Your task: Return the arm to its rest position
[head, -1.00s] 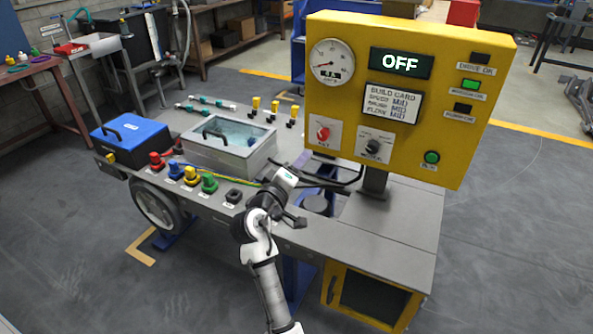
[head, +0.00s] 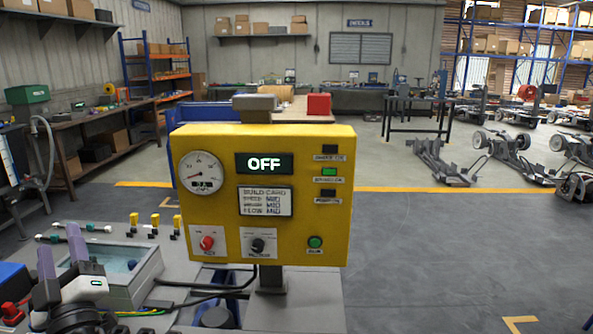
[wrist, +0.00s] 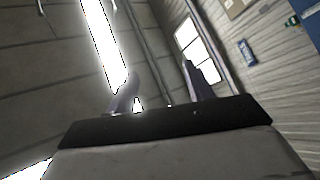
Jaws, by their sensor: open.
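My gripper (head: 79,246) shows at the lower left in the head view, raised in front of the clear-lidded box on the bench, fingers pointing up. Its two purple-grey fingers stand apart with nothing between them. In the wrist view the open fingers (wrist: 160,90) point up at the ceiling, with bright light strips and windows beyond. Most of my arm below the wrist is out of the head view.
The yellow panel (head: 263,185) reading OFF stands on the bench right of my gripper. The clear-lidded box (head: 135,268) sits close behind it, with several yellow-topped fittings (head: 154,225) beyond. Open floor (head: 430,250) lies to the right.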

